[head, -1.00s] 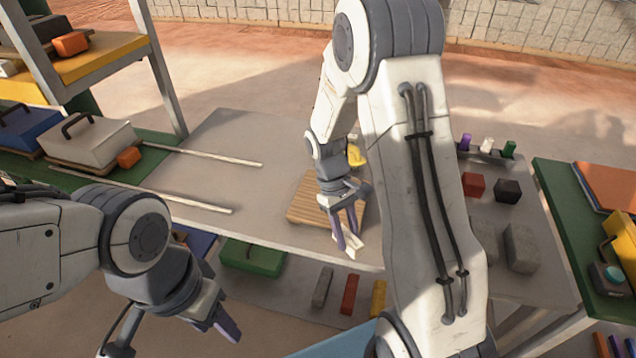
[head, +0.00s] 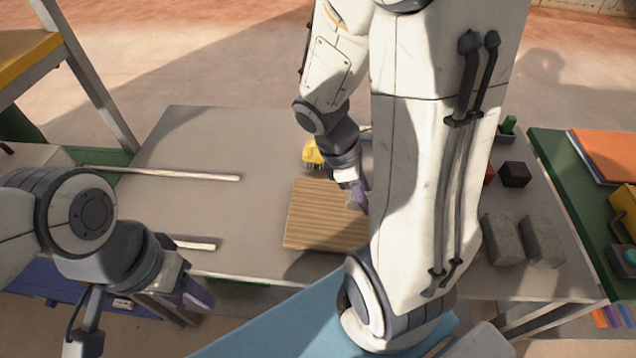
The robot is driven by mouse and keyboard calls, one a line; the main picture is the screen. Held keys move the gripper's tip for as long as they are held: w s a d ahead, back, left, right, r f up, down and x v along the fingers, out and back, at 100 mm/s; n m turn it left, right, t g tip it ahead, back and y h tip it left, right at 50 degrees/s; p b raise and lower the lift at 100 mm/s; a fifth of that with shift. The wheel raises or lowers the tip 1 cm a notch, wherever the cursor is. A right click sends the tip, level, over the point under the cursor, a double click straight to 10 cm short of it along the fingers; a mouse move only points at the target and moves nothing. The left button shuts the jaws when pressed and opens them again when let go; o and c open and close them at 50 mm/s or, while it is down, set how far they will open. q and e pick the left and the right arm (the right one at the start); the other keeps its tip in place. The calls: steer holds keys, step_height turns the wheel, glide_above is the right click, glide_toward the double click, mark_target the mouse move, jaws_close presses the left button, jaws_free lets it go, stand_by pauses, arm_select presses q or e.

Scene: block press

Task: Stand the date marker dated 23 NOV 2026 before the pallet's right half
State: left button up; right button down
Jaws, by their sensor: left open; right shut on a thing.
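The wooden slatted pallet (head: 312,220) lies on the grey table in the middle of the head view. My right gripper (head: 357,196) is over the pallet's right part, shut on a small pale piece, which I take to be the date marker (head: 352,202). The marker is mostly hidden by the fingers, and no date can be read on it. My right arm also hides the pallet's right edge and the table beside it. My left gripper (head: 194,298) is open and empty, low at the lower left, apart from the pallet.
A yellow object (head: 312,153) stands behind the pallet. Two grey blocks (head: 503,238) and a black cube (head: 514,174) are right of my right arm. Two pale rails (head: 205,177) lie at left.

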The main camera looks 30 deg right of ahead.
steer(key=shift+w+a+f+p, duration=0.1)
steer(key=shift+w+a+p, duration=0.45)
steer(key=shift+p, duration=2.5)
glide_above(333, 211)
steer(key=a, duration=0.1)
steer(key=f, duration=0.5)
steer(key=shift+w, duration=0.25)
steer(key=shift+w+f, duration=0.1)
steer(key=shift+f, duration=2)
steer(key=shift+f+b, duration=0.25)
steer(key=shift+b, duration=0.15)
steer(key=c, duration=0.5)
jaws_free()
steer(key=shift+c, duration=0.2)
steer(key=shift+r, duration=0.1)
